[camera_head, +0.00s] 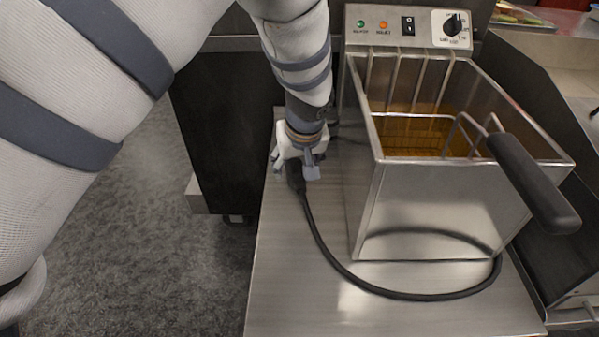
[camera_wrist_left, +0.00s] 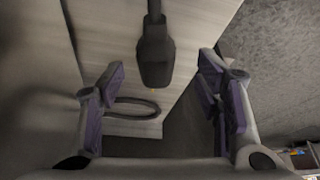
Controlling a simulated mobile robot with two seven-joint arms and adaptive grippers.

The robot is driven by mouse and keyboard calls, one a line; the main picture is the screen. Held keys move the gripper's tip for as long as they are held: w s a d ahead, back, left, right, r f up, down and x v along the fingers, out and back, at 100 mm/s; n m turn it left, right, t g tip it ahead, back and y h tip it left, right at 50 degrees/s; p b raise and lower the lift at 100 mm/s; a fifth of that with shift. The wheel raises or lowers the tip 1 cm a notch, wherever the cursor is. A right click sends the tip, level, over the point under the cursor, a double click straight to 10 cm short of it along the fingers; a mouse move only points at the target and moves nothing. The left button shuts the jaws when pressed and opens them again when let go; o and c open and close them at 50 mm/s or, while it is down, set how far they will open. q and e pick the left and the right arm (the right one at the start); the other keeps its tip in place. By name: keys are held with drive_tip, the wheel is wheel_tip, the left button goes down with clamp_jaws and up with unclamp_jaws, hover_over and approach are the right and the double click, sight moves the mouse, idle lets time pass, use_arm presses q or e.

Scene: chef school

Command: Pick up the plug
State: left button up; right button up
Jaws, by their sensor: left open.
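The black plug (camera_head: 296,182) lies at the end of a black cable on the steel counter, near its left edge. My left gripper (camera_head: 298,170) reaches down from above at the plug and partly covers it in the head view. In the left wrist view the plug (camera_wrist_left: 155,58) shows between the two finger pads, towards the top, with its cable running up out of the picture. The left gripper (camera_wrist_left: 166,100) is open, with a finger on each side and free space around the plug. I cannot tell the height between fingers and counter. My right gripper is not in view.
A steel deep fryer (camera_head: 440,200) with oil and a black-handled basket (camera_head: 535,185) stands just right of the gripper. The black cable (camera_head: 385,292) loops across the front of the counter (camera_head: 300,305). Grey floor (camera_head: 165,250) lies left of the counter.

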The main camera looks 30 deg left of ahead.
sight(297, 170)
use_arm(q)
drive_tip(key=x, duration=0.5)
drive_tip(key=shift+w+f+b, duration=0.1)
drive_tip(key=shift+w+b, duration=0.25)
drive_tip(key=shift+b, duration=0.05)
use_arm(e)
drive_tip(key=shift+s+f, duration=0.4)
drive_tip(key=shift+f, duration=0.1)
use_arm(q)
drive_tip(key=c, duration=1.2)
drive_tip(key=shift+c, duration=0.2)
wheel_tip(297, 170, up, 10)
drive_tip(key=shift+r+p, duration=0.15)
drive_tip(key=shift+p, duration=0.35)
drive_tip(key=s+d+r+m+h, duration=0.1)
drive_tip(key=s+d+m, duration=0.2)
drive_tip(key=s, duration=0.4)
drive_tip(key=s+d+r+m+t+h+p, duration=0.1)
drive_tip(key=s+d+r+m, duration=0.1)
drive_tip(key=s+d+m, duration=0.2)
drive_tip(key=s+m, duration=0.1)
drive_tip(key=s, duration=0.1)
drive_tip(key=shift+s+d+h, duration=0.35)
drive_tip(key=shift+s+h, duration=0.05)
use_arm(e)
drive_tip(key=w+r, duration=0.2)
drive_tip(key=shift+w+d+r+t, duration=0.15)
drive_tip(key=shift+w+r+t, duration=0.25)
